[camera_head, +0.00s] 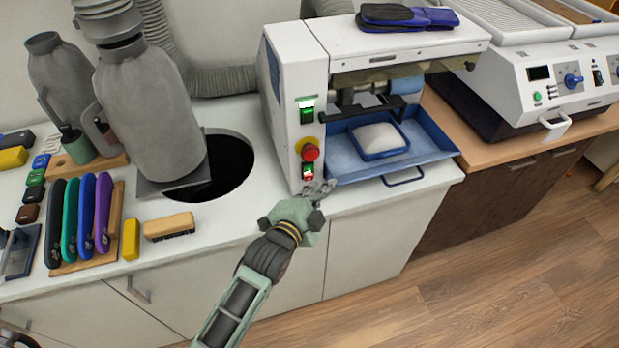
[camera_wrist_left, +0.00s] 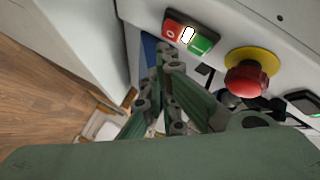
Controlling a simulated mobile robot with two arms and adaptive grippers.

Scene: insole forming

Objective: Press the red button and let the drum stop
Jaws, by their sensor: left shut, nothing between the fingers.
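The white machine (camera_head: 297,62) has a red mushroom button (camera_head: 309,152) on a yellow base on its front post. It also shows in the left wrist view (camera_wrist_left: 247,80). Below it in the head view is a small switch with a green part and a red part (camera_head: 308,177). In the wrist view the flat red button (camera_wrist_left: 173,29) sits beside a white lamp and a green button (camera_wrist_left: 201,45). My left gripper (camera_head: 324,188) is shut and empty, its tips close to this switch; contact cannot be told. The drum is largely hidden under the hood.
A blue tray (camera_head: 435,140) with a small blue-rimmed pad juts out right of the post. Grey dust canisters (camera_head: 150,105) and a round dark opening (camera_head: 236,165) are on the left. A brush (camera_head: 169,226) and several coloured tools lie on the white counter.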

